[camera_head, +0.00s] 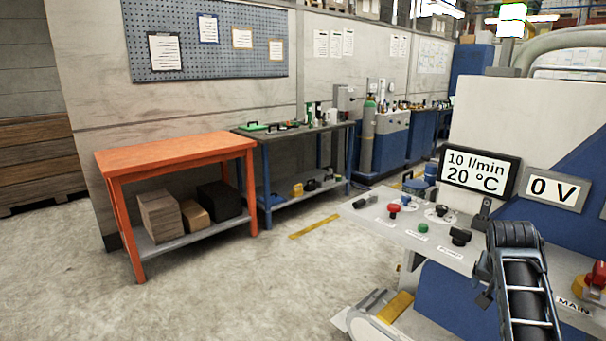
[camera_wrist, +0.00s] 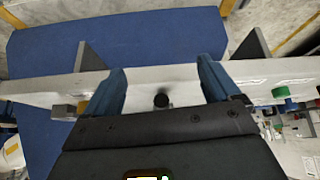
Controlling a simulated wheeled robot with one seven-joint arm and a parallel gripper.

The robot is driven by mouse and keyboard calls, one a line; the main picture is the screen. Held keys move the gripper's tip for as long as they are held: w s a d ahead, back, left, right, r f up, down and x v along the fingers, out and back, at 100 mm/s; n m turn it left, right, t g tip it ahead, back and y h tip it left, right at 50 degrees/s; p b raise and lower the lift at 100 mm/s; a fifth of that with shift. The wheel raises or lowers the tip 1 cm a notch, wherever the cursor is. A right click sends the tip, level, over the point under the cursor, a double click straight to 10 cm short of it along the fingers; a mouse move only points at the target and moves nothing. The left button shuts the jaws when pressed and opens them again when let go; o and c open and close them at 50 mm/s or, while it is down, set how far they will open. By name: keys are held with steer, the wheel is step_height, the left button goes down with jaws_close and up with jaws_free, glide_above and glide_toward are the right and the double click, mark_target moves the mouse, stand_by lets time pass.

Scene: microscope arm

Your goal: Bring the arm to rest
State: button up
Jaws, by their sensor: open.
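In the head view my arm (camera_head: 525,290) stands at the lower right, in front of the control panel; its gripper end cannot be made out there. In the wrist view my gripper (camera_wrist: 161,72) is open, with its two blue fingers wide apart and no object held. A black knob (camera_wrist: 161,100) on the light panel edge appears between the fingers; I cannot tell how far it is from them.
The control panel (camera_head: 382,212) carries red, blue, green and black knobs. Displays reading "10 l/min 20 °C" (camera_head: 479,172) and "0 V" (camera_head: 553,190) stand behind it. An orange table (camera_head: 175,152) stands left, a dark workbench (camera_head: 290,132) beyond it. Open floor (camera_head: 230,285) lies between.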

steer(key=s+a+f+n+t, duration=0.3)
steer(key=s+a+f, duration=0.1)
steer(key=s+f, duration=0.75)
steer(key=s+a+f+n+t+y, duration=0.15)
steer(key=s+a, duration=0.25)
steer(key=s, duration=0.4)
steer(key=s+a+f+n+t+h, duration=0.1)
steer(key=s+a+f+n+t, duration=0.1)
steer(key=s+a, duration=0.45)
steer(key=s+a+r+n+t+y, duration=0.1)
steer(key=s+a+r, duration=0.4)
steer(key=s+r, duration=0.5)
steer(key=s+a+r+n+t+y, duration=0.1)
steer(key=s+a+r+t+y, duration=0.2)
steer(key=s+a+r, duration=0.3)
steer(key=s+r, duration=0.5)
steer(key=s, duration=0.5)
steer(key=shift+n, duration=0.35)
